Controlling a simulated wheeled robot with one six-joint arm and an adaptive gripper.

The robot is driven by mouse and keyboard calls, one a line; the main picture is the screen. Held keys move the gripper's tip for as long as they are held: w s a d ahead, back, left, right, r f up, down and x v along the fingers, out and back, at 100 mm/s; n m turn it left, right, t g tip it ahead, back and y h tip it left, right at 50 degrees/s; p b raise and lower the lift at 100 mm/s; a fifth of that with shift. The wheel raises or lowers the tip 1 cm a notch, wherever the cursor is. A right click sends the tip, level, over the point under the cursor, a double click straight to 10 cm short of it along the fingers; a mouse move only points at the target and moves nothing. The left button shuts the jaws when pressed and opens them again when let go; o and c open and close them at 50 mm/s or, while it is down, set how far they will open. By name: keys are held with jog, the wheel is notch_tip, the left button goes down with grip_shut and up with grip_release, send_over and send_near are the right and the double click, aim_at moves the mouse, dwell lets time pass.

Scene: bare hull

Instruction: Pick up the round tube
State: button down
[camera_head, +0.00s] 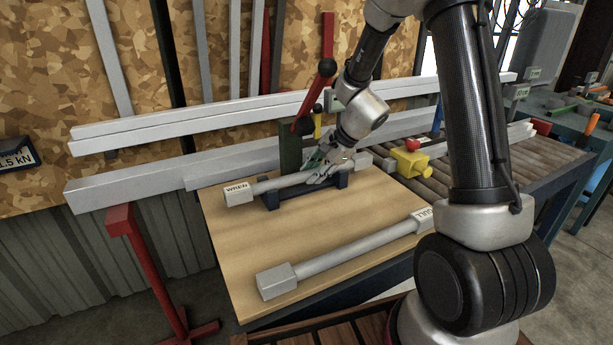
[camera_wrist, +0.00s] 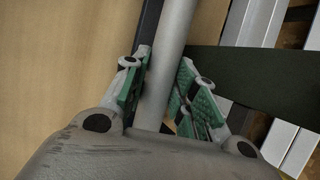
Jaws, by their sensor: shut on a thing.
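A grey round tube (camera_head: 280,182) with square end blocks, its left one labelled WREN, lies in a dark cradle (camera_head: 271,201) on the wooden table top. My gripper (camera_head: 328,168) is on the tube right of its middle, shut on it. In the wrist view the tube (camera_wrist: 172,50) runs between the green-padded fingers of my gripper (camera_wrist: 158,78). The tube's right part is partly hidden behind my gripper. A second similar grey tube (camera_head: 350,247) lies apart, nearer the front of the table.
The wooden table top (camera_head: 230,250) is clear between the two tubes. Long grey bars (camera_head: 120,190) run behind it, one end near a red stand (camera_head: 145,260). A red lever (camera_head: 313,95) with a dark knob rises behind the cradle. A yellow block (camera_head: 408,162) sits right, by rollers.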

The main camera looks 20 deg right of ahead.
jog(key=shift+r, duration=0.15)
jog(key=shift+r, duration=0.25)
notch_tip(320, 180, up, 3)
jog(key=shift+s+d, duration=0.1)
jog(key=shift+d, duration=0.05)
jog(key=s+d, duration=0.3)
jog(key=d, duration=0.1)
jog(key=s+d, duration=0.3)
jog(key=d, duration=0.2)
jog(key=s+d, duration=0.4)
jog(key=shift+d+f, duration=0.15)
jog(key=shift+d, duration=0.05)
jog(key=shift+s+d, duration=0.35)
jog(key=shift+d, duration=0.05)
